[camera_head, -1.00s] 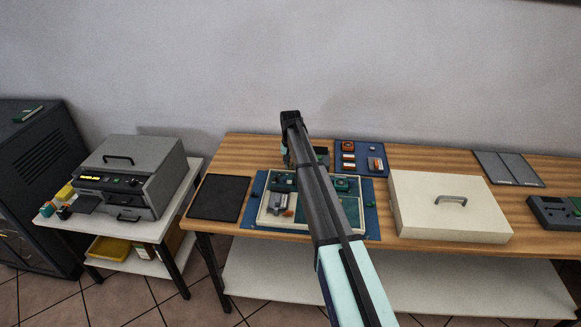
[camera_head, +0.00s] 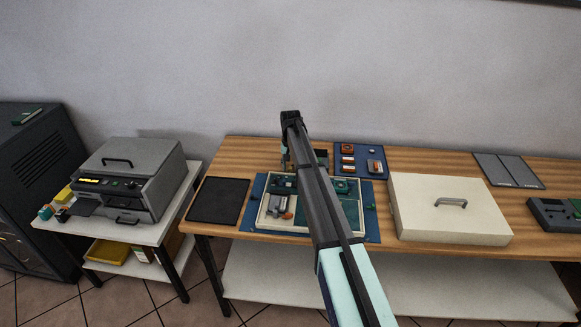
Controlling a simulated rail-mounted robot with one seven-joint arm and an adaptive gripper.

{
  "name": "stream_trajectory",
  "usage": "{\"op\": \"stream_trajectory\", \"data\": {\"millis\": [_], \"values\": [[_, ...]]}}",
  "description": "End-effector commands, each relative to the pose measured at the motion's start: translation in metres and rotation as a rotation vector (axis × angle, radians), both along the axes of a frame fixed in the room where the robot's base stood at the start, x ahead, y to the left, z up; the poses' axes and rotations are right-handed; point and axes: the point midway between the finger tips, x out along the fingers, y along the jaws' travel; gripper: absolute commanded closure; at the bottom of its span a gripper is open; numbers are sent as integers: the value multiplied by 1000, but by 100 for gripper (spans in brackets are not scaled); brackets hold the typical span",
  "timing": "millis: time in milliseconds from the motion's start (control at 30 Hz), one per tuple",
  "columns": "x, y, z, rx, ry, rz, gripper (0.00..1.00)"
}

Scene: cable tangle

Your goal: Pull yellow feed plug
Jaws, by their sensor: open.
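I cannot make out a yellow feed plug for certain. A blue mat (camera_head: 259,187) on the wooden table bears a pale tray (camera_head: 262,221) with green boards and small grey and orange parts (camera_head: 279,204). My arm reaches up across the tray from the lower right and bends at its top. It covers the tray's middle and part of its right side. A small yellow block (camera_head: 65,194) sits on the left side table, beside the grey machine.
The grey machine (camera_head: 130,167) stands on the white side table (camera_head: 166,225). A black mat (camera_head: 218,200) lies left of the tray, a cream box with a handle (camera_head: 449,207) right of it. A small blue tray (camera_head: 344,150) lies behind. Table (camera_head: 425,158) behind the box is clear.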

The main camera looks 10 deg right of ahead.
Motion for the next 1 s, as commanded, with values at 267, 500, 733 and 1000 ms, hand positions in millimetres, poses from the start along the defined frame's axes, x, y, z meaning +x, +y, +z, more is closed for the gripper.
{"op": "stream_trajectory", "data": {"millis": [267, 500, 733, 1000], "values": [[0, 0, 30, 1, -1, 0, 58], [0, 0, 76, 0, -3, 0, 58], [0, 0, 109, -1, -2, 0, 58], [0, 0, 120, 0, -1, 0, 58]]}}
